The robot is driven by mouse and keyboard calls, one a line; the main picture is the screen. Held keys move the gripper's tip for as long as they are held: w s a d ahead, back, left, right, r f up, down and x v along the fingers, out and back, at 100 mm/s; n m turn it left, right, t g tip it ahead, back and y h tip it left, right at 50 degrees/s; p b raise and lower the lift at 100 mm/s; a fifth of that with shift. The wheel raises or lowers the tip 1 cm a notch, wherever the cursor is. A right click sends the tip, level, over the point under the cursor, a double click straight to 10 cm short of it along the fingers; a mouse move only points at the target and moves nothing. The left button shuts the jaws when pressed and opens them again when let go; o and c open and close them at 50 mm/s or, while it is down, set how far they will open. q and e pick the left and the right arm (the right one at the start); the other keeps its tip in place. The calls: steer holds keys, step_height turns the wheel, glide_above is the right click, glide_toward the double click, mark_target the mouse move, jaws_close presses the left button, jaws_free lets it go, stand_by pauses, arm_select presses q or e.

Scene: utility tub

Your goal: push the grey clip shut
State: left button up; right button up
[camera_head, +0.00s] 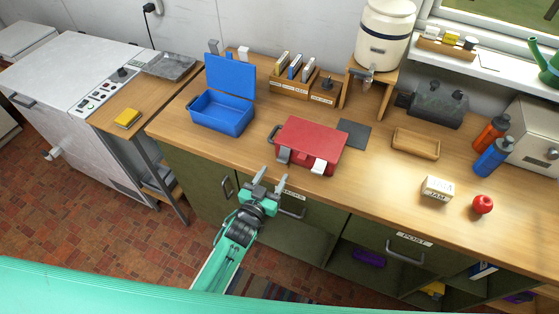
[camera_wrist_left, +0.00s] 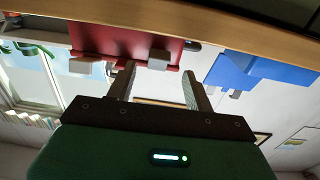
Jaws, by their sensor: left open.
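The red box (camera_head: 312,137) lies on the wooden counter with its lid down. On its front side are a grey clip (camera_head: 284,156) at the left and a white clip (camera_head: 319,167) at the right. I cannot tell how far either clip is tilted out. My left gripper (camera_head: 271,182) is open and empty, just in front of the counter edge, near the grey clip and apart from it. In the left wrist view, turned over, the grey clip (camera_wrist_left: 160,59) shows between and beyond the fingers, with the white clip (camera_wrist_left: 84,66) to its left. My right gripper is out of view.
A blue box (camera_head: 222,112) with its lid up stands left of the red box. A dark mat (camera_head: 354,134) and a wooden tray (camera_head: 416,144) lie to the right. Drawer handles stick out below.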

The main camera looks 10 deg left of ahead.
mark_target(283, 155)
arm_select(q)
steer(key=p+x, duration=0.1)
steer(key=x, duration=0.3)
steer(key=shift+r, duration=0.1)
steer(key=shift+x, duration=0.8)
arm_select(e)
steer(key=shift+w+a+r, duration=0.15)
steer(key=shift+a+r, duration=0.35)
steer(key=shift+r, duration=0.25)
